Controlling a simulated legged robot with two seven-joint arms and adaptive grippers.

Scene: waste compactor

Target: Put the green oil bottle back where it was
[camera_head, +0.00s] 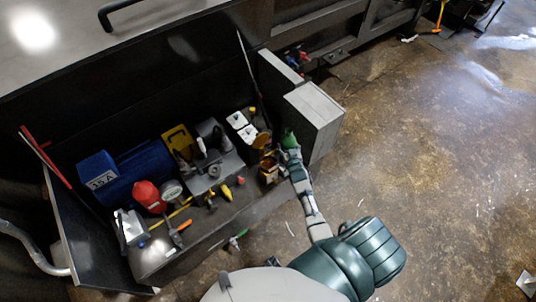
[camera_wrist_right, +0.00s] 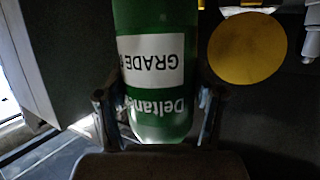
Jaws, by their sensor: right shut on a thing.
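The green oil bottle (camera_head: 289,139) shows in the head view at the right end of the cluttered shelf, beside a grey box. In the right wrist view the bottle (camera_wrist_right: 158,90) fills the middle, with a white label reading "GRADE" upside down. My right gripper (camera_head: 287,156) is shut on the bottle, with a finger on each side of it in the wrist view (camera_wrist_right: 157,125). Whether the bottle touches the shelf cannot be told. My left gripper is not in view.
A grey box (camera_head: 315,112) stands close to the right of the bottle. White-topped containers (camera_head: 243,126) and a round yellow-brown lid (camera_wrist_right: 247,48) are on its other side. The shelf (camera_head: 225,212) holds a blue case (camera_head: 142,168), a red cap (camera_head: 148,195) and tools. Open floor (camera_head: 420,130) lies to the right.

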